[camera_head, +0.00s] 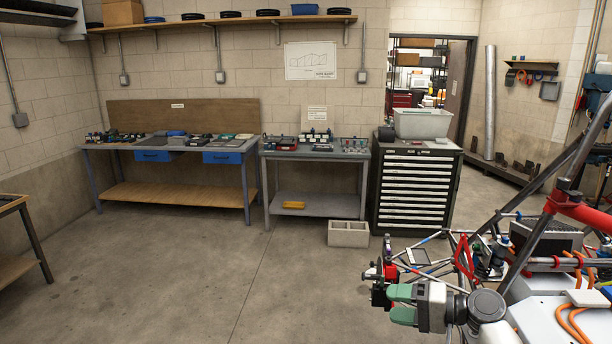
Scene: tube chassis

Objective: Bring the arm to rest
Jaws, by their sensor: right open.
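My right arm comes in from the bottom right corner. The tube chassis (540,235) stands at the right, with dark and red tubes, wiring and orange cables. The gripper appears in front of the chassis's left end; I cannot tell whether they touch. My left gripper is out of view.
A long workbench (171,195) and a smaller grey bench (318,205) stand along the back wall. A dark drawer cabinet (415,190) carries a grey bin (422,123). The floor at left and centre is clear.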

